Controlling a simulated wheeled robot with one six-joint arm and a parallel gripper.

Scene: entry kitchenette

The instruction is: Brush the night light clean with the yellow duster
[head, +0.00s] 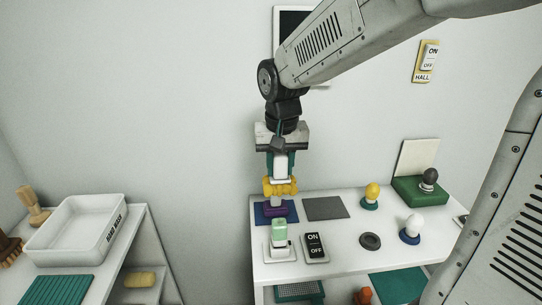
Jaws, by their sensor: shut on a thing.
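My gripper (280,168), with teal fingers, hangs pointing down above the back left of the white table. It is shut on the pale handle of the yellow duster (280,187), whose fluffy yellow head points down. A pale green night light (279,230) stands upright on a white base near the table's front left. In the picture the duster head is above the night light, with a gap between them. A purple object (276,210) shows between them, over a dark blue mat (262,218); its lower part is partly hidden.
An ON/OFF switch block (314,246) stands right of the night light. A grey mat (325,208), dark ring (370,241), yellow bulb (372,192), white bulb (412,226) and green box (416,190) share the white table (345,263). A white basin (75,232) stands on the left table.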

